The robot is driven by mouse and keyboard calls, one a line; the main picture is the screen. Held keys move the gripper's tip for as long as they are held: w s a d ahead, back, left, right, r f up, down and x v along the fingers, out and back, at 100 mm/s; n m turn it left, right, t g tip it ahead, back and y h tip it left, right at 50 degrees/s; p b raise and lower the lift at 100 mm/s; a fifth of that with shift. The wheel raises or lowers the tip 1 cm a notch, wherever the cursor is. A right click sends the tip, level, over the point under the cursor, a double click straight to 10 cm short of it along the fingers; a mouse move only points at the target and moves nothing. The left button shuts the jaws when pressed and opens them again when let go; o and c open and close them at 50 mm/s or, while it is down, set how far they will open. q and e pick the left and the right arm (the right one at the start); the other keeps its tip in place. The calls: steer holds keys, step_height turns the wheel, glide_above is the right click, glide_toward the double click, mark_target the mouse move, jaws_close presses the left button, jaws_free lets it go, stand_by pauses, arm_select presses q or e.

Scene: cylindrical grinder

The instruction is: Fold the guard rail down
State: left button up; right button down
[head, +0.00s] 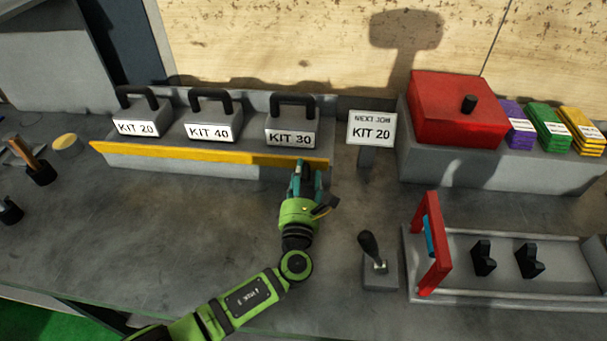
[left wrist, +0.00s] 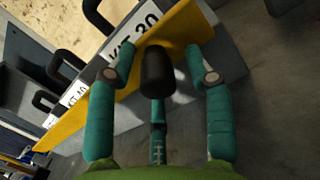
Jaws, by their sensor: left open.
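The guard rail (head: 200,155) is a long yellow bar standing upright along the front of the kit shelf. It also shows in the left wrist view (left wrist: 183,30), running diagonally. My left gripper (head: 306,168) is at the rail's right end, in front of KIT 30. Its teal fingers (left wrist: 160,54) are spread in the left wrist view. A dark rounded cylinder (left wrist: 157,72) shows between them. I cannot tell whether it belongs to the rail or to my gripper, or whether the fingers touch the rail. My right gripper is not in view.
Behind the rail stand grey kits KIT 20 (head: 137,115), KIT 40 (head: 212,120) and KIT 30 (head: 290,125) with black handles. A sign (head: 371,130) reads "NEXT JOB KIT 20". A joystick (head: 375,258) and red-ended tray (head: 500,299) stand right.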

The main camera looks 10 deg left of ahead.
arm_select(q)
step_height(320, 180, up, 10)
stand_by(0.5)
steer(key=s+f+m+p, duration=0.1)
steer(key=s+f+m, duration=0.1)
steer(key=s+f+m+g+p, duration=0.1)
steer(key=s+f+m, duration=0.1)
steer(key=f, duration=0.1)
steer(key=s+f+m+p, duration=0.1)
steer(key=s+f, duration=0.1)
steer(key=f, duration=0.1)
steer(key=shift+d+f+m, duration=0.15)
steer(key=shift+d+m, duration=0.25)
steer(key=w, duration=0.6)
steer(key=shift+w+a+f+p, duration=0.1)
steer(key=shift+w+a+p, duration=0.1)
steer(key=shift+p, duration=0.1)
jaws_close()
